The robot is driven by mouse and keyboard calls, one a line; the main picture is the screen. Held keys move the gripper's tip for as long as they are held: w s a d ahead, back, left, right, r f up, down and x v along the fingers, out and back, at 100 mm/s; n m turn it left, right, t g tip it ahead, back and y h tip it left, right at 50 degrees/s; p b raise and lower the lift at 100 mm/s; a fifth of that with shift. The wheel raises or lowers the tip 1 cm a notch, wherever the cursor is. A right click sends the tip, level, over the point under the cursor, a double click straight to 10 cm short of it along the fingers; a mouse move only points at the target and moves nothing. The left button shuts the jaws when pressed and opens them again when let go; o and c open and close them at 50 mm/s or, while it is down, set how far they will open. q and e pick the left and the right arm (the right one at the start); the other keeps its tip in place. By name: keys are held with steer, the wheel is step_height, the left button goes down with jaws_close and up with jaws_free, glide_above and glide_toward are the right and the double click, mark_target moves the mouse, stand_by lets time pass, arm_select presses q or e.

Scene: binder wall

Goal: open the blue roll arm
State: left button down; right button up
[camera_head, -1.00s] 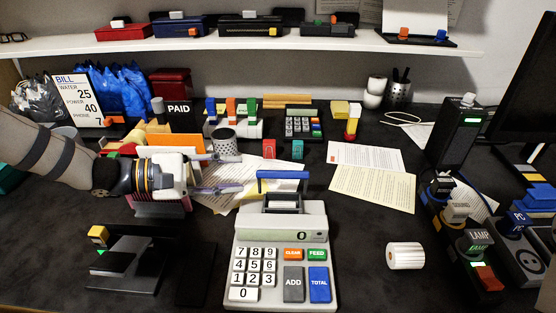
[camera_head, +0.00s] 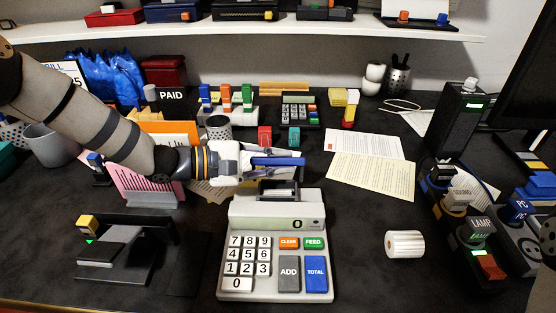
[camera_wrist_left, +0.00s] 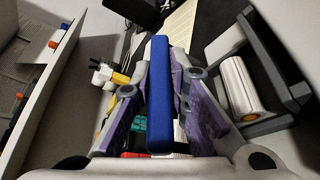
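The blue roll arm (camera_head: 276,161) is a bar above the paper roll at the back of the grey adding machine (camera_head: 240,212). My left gripper (camera_head: 290,165) comes in from the left, with its fingers on either side of the bar. In the left wrist view the blue roll arm (camera_wrist_left: 160,95) runs lengthwise between the two purple-padded fingers (camera_wrist_left: 160,75). The fingers lie very close to its sides; whether both touch it I cannot tell. The gripper partly hides the bar in the head view. My right gripper is not in view.
A loose white paper roll (camera_head: 405,244) lies right of the machine. A black stand (camera_head: 110,252) is at the left. Paper sheets (camera_head: 372,175) lie behind on the right. A grey cup (camera_head: 218,128) stands behind the gripper. The desk between machine and loose roll is clear.

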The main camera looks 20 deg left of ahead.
mark_target(278, 158)
arm_select(q)
steer(key=shift+w, duration=0.15)
steer(key=shift+w+a+f+n+g, duration=0.2)
steer(key=shift+w+n+g, duration=0.3)
steer(key=shift+n, duration=0.4)
steer(key=shift+w+a+f+n+g+b, duration=0.1)
steer(key=shift+w+f+n+g+b, duration=0.15)
steer(key=shift+w+n+g+b, duration=0.25)
steer(key=shift+w+a+f+n+g+b, duration=0.1)
steer(key=shift+w+f+n+g+b, duration=0.25)
steer(key=shift+n, duration=0.35)
steer(key=n+g, duration=0.1)
steer(key=w+f+n+g+b, duration=0.1)
steer(key=shift+a+n+b, duration=0.2)
steer(key=shift+n+b, duration=0.1)
steer(key=shift+n, duration=0.1)
steer(key=shift+w+f+n+g+h+b, duration=0.25)
steer(key=shift+f+n+g+h+b, duration=0.1)
steer(key=shift+n+g+b, duration=0.45)
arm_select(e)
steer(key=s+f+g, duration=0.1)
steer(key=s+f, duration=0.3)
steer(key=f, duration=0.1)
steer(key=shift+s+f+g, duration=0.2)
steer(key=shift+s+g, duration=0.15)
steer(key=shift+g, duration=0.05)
arm_select(q)
steer(key=c, duration=1.6)
jaws_free()
steer(key=shift+o, duration=0.2)
